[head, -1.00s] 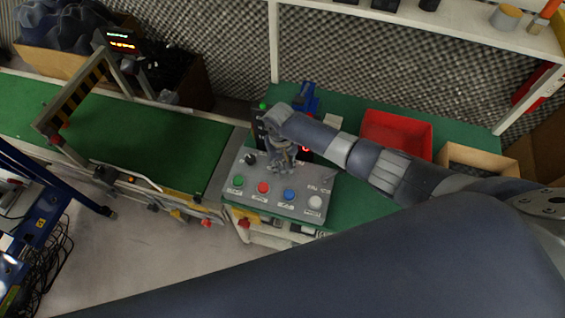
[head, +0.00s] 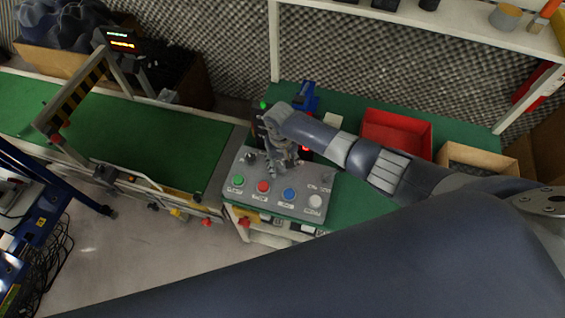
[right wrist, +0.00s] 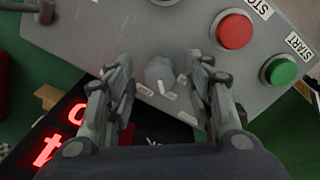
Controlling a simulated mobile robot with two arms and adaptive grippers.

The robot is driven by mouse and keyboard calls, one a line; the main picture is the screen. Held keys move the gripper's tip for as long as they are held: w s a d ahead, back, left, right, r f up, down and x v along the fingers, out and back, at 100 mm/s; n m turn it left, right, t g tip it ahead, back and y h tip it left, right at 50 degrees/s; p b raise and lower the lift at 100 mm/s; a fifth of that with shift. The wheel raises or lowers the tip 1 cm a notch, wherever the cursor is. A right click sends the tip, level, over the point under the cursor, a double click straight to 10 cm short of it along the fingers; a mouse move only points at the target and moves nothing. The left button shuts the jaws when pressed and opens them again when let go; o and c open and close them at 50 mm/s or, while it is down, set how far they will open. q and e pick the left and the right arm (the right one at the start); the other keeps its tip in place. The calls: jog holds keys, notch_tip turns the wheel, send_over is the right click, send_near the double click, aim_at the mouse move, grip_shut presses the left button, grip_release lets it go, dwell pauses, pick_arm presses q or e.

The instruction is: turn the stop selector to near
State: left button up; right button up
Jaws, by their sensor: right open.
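The grey control panel (head: 270,203) stands on the green bench, with green, red, blue and white buttons along its front. My right gripper (head: 284,168) is over the back middle of the panel and hides part of it. In the right wrist view my right gripper (right wrist: 163,85) is open. A grey selector knob (right wrist: 160,69) shows between its fingers, with clear gaps on both sides. Several small labels fan out beside the knob, too small to read. Whether the fingertips are down at knob height, I cannot tell. My left gripper is not in view.
A red STOP button (right wrist: 234,30) and a green START button (right wrist: 280,70) are near the fingers. A dark knob (head: 249,158) sits at the panel's back left. A display with red lit characters (right wrist: 70,130) stands behind the panel. A red bin (head: 397,132) is to the right.

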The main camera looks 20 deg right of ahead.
aim_at(282, 166)
notch_tip(282, 166, up, 12)
dwell(0.6)
jog(key=shift+a, duration=0.15)
dwell(0.3)
